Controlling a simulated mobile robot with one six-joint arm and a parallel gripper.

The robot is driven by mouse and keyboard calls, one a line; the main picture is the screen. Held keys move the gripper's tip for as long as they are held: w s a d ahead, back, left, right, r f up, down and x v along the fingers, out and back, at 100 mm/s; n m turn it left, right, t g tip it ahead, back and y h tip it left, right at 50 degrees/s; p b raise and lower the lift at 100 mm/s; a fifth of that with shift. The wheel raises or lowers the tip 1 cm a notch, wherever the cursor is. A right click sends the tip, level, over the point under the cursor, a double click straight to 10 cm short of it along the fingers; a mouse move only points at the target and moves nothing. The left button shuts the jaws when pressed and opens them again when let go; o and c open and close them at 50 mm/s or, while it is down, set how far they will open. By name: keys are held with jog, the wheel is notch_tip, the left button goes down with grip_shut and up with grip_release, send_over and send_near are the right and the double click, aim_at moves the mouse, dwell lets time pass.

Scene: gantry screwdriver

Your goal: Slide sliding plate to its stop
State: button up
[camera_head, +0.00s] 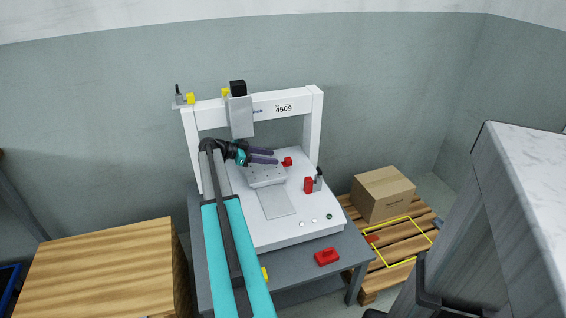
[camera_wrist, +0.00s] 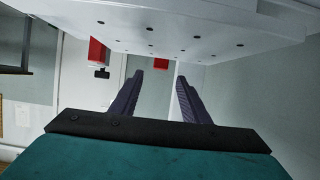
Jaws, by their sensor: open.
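The sliding plate (camera_head: 268,177), light grey with small holes, sits on the white machine bed under the gantry. A flat grey strip (camera_head: 278,203) extends from it toward the front. In the wrist view the holed plate (camera_wrist: 190,28) fills the top of the picture. My gripper (camera_head: 276,156) is at the back edge of the plate, its dark purple fingers pointing right. In the wrist view my gripper (camera_wrist: 159,76) is open with nothing between the fingers. The fingers look apart from the plate; contact cannot be told.
A red block (camera_head: 287,161) stands right of the plate, and a red clamp (camera_head: 308,185) stands farther right. The gantry (camera_head: 316,125) carries a screwdriver head (camera_head: 240,115) above my gripper. A red part (camera_head: 327,257) lies at the front. A carton (camera_head: 383,193) stands on a pallet.

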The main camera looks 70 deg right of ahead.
aim_at(286, 160)
jog(key=shift+x, duration=3.75)
jog(key=shift+a, duration=0.1)
grip_shut()
